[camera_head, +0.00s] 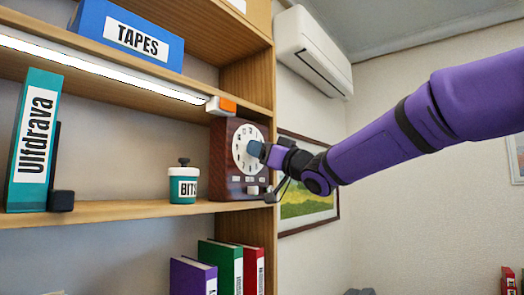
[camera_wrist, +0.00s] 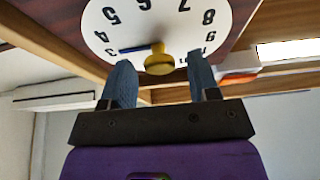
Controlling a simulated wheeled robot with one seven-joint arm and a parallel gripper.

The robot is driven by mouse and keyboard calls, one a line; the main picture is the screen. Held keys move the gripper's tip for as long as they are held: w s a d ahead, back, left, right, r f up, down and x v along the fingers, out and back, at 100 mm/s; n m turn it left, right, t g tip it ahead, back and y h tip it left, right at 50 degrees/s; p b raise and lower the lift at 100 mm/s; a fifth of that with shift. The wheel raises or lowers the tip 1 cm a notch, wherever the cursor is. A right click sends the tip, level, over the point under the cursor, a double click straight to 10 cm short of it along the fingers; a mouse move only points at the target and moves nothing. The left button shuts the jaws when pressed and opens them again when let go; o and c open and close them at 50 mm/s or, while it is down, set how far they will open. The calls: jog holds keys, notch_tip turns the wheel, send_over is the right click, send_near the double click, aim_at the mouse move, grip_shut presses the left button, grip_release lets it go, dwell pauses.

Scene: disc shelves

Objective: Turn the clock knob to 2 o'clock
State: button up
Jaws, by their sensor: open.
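The clock (camera_head: 222,150) is a dark reddish-brown box with a white dial (camera_head: 241,150) at the right end of the middle shelf. In the wrist view the dial (camera_wrist: 160,25) is upside down. Its yellow knob (camera_wrist: 159,62) sits at the centre, and a thin blue hand (camera_wrist: 133,49) points left toward what looks like the 3. My gripper (camera_head: 258,150) is at the dial in the head view, hiding the knob there. In the wrist view my gripper (camera_wrist: 160,68) is open, one finger on each side of the knob, with gaps on both sides.
A green BITS jar (camera_head: 182,185) stands left of the clock. An orange-and-white object (camera_head: 221,106) is just above it, near the light strip (camera_head: 110,70). A teal Ulfdrava binder (camera_head: 34,140) is at far left. The shelf between binder and jar is mostly clear.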

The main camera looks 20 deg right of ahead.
jog(key=c, duration=0.9)
jog(key=shift+n, duration=0.5)
jog(key=shift+w+n+g+y, duration=0.1)
jog(key=shift+n+g+y, duration=0.7)
jog(key=shift+n, duration=1.05)
jog(key=shift+n+g+y, duration=0.6)
jog(key=shift+n+g, duration=0.3)
jog(key=shift+n, duration=0.95)
jog(key=o, duration=0.9)
jog(key=shift+d, duration=0.15)
